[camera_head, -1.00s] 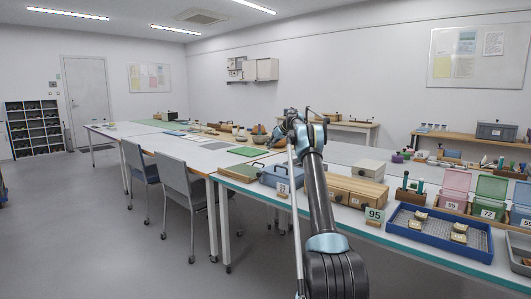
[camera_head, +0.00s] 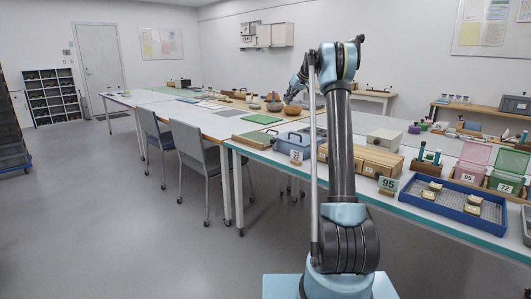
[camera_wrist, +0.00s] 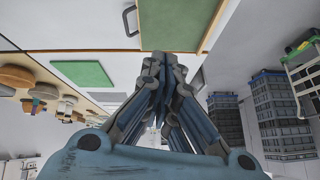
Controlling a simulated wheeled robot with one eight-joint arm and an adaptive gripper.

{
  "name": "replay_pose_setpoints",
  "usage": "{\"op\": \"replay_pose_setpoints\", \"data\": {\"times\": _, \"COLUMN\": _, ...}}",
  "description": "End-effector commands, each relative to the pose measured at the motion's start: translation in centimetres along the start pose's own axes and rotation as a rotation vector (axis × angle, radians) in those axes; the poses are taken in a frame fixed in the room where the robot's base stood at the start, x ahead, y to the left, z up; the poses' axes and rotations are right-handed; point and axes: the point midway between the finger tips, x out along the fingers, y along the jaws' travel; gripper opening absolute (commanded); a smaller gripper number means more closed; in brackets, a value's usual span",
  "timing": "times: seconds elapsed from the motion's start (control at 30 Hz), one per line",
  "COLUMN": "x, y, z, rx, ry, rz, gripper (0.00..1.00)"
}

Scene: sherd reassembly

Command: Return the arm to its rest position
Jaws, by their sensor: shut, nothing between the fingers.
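My gripper shows in the wrist view (camera_wrist: 155,85) with its fingers together and nothing between them. In the head view my gripper (camera_head: 291,96) is at the end of the folded arm, above the long table (camera_head: 215,124), pointing left and down. The arm stands upright in front of the table, and its elbow is the highest part. The gripper appears clear of the table, though its exact height is hard to tell.
A blue case (camera_head: 284,148), wooden boxes (camera_head: 360,158) and a blue tray (camera_head: 457,200) with sherds stand on the near table. A green mat (camera_head: 262,119) lies farther back. Chairs (camera_head: 190,147) stand at left. The floor (camera_head: 110,220) at left is clear.

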Motion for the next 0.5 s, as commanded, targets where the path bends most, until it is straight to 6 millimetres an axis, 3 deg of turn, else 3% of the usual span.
{"op": "replay_pose_setpoints", "data": {"times": 0.5, "x": -8.6, "y": -9.6, "z": 9.3, "rx": 0.109, "ry": -0.098, "rz": 0.052, "gripper": 0.0}}
